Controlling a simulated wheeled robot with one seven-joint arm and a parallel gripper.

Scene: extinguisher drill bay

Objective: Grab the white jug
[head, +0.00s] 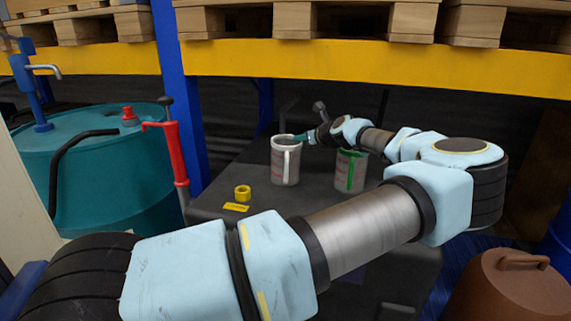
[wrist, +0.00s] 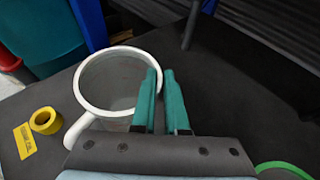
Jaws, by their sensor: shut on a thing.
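The white jug (head: 286,165) stands upright on the dark table top, a clear-grey body with a white rim and a white handle facing the head camera. In the wrist view, I look down into the jug (wrist: 84,92), and it looks empty. My gripper (head: 296,138) reaches it from the right at rim height. In the wrist view, the teal fingers of my gripper (wrist: 160,76) are close together at the jug's right rim, one inside and one outside, shut on the wall. The jug's lower outside is hidden there.
A similar jug with a green handle (head: 351,171) stands close on the right, under my arm. A yellow tape roll (head: 242,192) and a yellow label (head: 236,207) lie left on the table (head: 225,178). A teal drum (head: 95,165) stands further left. A shelf beam (head: 380,65) spans above.

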